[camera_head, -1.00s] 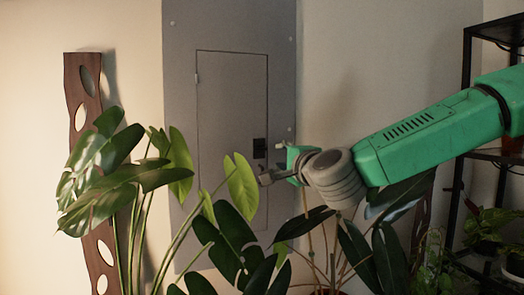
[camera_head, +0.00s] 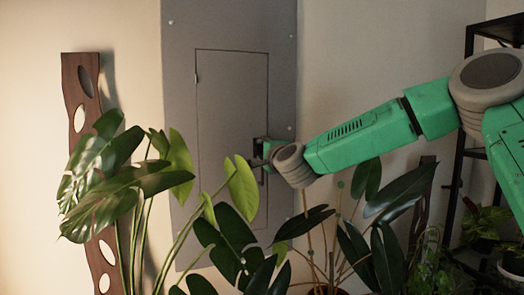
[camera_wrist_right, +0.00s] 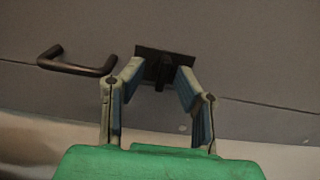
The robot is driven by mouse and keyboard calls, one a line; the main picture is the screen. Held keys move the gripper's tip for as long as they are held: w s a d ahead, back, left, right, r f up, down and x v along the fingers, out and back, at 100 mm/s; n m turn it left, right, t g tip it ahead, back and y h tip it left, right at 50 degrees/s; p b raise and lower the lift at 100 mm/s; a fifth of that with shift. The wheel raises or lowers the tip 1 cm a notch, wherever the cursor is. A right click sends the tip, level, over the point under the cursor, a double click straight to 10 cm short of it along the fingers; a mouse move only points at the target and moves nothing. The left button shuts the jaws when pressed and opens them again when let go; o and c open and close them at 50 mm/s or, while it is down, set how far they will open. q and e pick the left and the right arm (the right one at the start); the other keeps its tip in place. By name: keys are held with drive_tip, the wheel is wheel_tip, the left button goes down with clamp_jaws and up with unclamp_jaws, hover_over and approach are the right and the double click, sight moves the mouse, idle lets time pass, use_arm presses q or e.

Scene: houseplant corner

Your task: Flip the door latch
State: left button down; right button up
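The door latch is a small dark lever on a dark square plate. In the right wrist view the latch (camera_wrist_right: 162,72) is at the top middle, between the two fingertips of my right gripper (camera_wrist_right: 160,80). The fingers are open on either side of it; I cannot tell whether they touch it. In the head view my right gripper (camera_head: 259,161) is at the right edge of the grey panel door (camera_head: 230,105), largely covering the latch there. The door looks closed. My left gripper is not in view.
A dark pull handle (camera_wrist_right: 78,66) sits beside the latch in the wrist view. Large-leaved plants (camera_head: 130,180) stand before the panel, with leaves close below my right gripper. A wavy wooden board (camera_head: 88,110) leans at the left. A black shelf (camera_head: 462,150) stands at the right.

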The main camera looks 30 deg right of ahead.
clamp_jaws()
